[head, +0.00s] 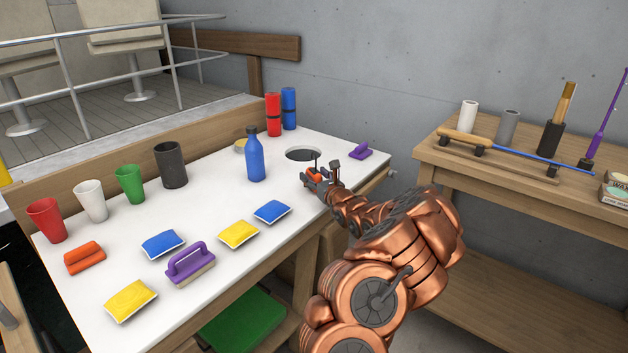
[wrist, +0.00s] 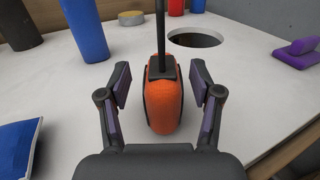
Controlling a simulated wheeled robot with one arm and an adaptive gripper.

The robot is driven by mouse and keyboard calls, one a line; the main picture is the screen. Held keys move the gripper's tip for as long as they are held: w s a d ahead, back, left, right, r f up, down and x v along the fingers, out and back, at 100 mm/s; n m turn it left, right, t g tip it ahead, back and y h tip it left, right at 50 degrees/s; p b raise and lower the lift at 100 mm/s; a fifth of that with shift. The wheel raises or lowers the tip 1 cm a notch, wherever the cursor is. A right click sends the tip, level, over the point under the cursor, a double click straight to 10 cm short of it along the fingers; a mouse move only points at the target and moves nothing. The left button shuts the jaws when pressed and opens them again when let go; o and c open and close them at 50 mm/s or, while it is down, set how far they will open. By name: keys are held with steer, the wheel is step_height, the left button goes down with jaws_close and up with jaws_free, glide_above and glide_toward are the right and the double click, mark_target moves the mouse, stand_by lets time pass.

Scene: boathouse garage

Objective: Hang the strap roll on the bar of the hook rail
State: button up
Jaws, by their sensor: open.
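An orange rounded piece with a black band and a thin black upright part (wrist: 163,105) stands on the white table between my fingers. It looks like the strap roll, though I cannot be sure. My gripper (wrist: 160,82) is open, with one finger on each side of it and a visible gap at both sides. In the head view my gripper (head: 321,180) is at the table's right part, and a bit of the orange piece (head: 316,174) shows there. The top of the upright part is cut off in the wrist view. I cannot make out a hook rail with certainty.
Cups and cushions spread over the white table (head: 125,226) to the left. A wooden bench (head: 450,165) on the right bears a rod on a rack.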

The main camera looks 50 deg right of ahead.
mark_target(310, 171)
steer(key=shift+x, duration=1.7)
steer(key=shift+d, duration=0.1)
jaws_close()
